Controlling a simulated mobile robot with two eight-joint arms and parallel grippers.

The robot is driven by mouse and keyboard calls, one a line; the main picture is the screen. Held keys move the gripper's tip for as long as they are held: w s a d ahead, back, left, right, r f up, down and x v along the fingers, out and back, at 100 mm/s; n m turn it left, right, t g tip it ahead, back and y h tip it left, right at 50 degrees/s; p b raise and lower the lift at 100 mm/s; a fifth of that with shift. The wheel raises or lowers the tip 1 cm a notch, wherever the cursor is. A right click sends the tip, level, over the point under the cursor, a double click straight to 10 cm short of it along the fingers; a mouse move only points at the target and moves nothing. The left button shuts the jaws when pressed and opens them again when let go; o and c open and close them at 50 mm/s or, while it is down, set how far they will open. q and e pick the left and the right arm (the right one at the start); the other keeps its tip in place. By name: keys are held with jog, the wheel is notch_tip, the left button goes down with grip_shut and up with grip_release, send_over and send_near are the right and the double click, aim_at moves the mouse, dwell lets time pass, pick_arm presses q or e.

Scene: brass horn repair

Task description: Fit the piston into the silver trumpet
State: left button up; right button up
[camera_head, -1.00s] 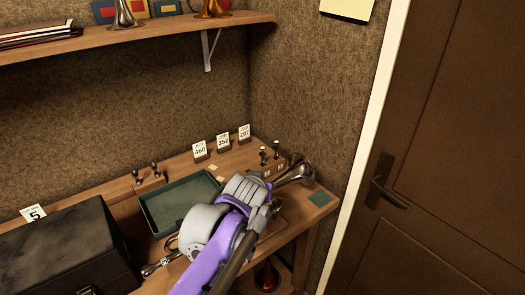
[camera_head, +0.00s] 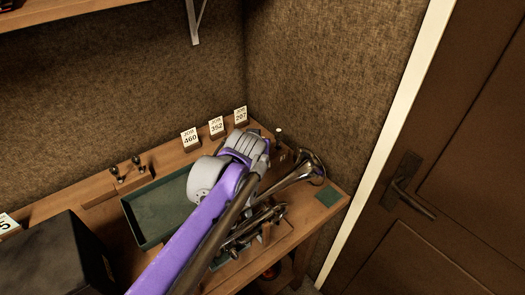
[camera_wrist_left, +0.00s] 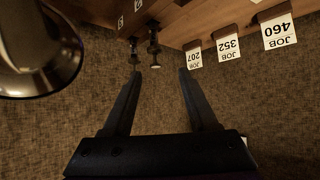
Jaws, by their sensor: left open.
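The silver trumpet lies on the bench with its bell (camera_head: 310,168) toward the back right; my arm hides part of its body. In the left wrist view the bell (camera_wrist_left: 40,50) fills the upper left. Two dark pistons, one (camera_wrist_left: 134,52) and another (camera_wrist_left: 154,46), stand side by side in a wooden holder there. My left gripper (camera_wrist_left: 160,74) is open and empty. Its fingertips point toward the pistons, and the nearer piston appears between them, apart from both. In the head view only one piston top (camera_head: 278,134) shows beside my wrist; the fingers are hidden.
Job cards 460 (camera_head: 190,138), 352 (camera_head: 217,126) and 207 (camera_head: 241,115) line the back. A black case (camera_head: 50,258) stands front left.

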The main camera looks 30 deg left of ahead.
pick_arm(q)
jog(key=x, duration=0.7)
jog(key=shift+w+d, duration=0.2)
jog(key=shift+w, duration=0.3)
grip_shut()
dwell(1.0)
